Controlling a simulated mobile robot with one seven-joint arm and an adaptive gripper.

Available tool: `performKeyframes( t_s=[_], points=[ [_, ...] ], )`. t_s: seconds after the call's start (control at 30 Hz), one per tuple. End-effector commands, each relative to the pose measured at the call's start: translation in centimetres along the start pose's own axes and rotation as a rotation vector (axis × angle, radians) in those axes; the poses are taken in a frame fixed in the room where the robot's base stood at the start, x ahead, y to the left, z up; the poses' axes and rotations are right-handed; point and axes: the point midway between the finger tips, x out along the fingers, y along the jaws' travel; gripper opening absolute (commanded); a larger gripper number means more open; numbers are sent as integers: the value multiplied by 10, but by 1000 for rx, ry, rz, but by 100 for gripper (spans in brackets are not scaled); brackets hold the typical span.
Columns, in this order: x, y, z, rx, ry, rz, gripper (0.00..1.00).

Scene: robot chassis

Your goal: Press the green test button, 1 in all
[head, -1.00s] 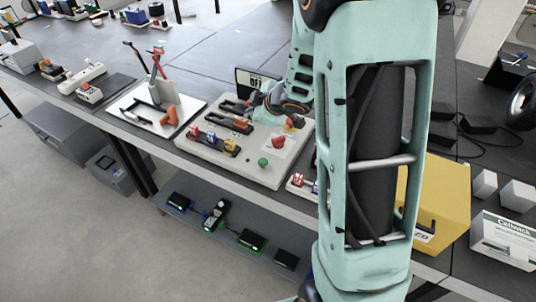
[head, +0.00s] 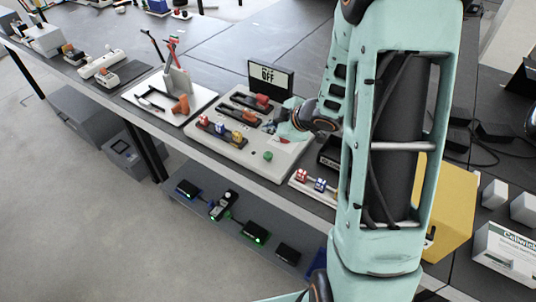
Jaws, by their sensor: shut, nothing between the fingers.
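The green test button (head: 268,155) is a small round button near the front right of a light grey control panel (head: 240,158) on the bench. A red button (head: 283,140) sits just behind it, partly covered by my gripper. My gripper (head: 273,126) is shut and empty, small in the head view. It is over the panel's right part, behind the green button and apart from it in the picture. Its height above the panel is hard to tell. A dark display (head: 270,76) behind the panel reads OFF.
The panel also carries several coloured switches (head: 220,131) and dark sliders (head: 248,101). A white board with an orange-handled tool (head: 181,104) lies to the left. A small strip with red and blue parts (head: 312,182) is at the right. A yellow box (head: 452,205) stands further right.

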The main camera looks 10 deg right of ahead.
Motion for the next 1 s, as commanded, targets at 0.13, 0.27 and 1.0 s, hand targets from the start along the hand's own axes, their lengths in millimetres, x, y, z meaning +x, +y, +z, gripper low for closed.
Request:
performKeyframes(
  t_s=[0.13, 0.27, 1.0],
  points=[
    [10, -7, 7, 0, 0, 0, 0],
    [20, -14, 14, 0, 0, 0, 0],
    [59, -43, 43, 1, 0, 0, 0]
  ],
)
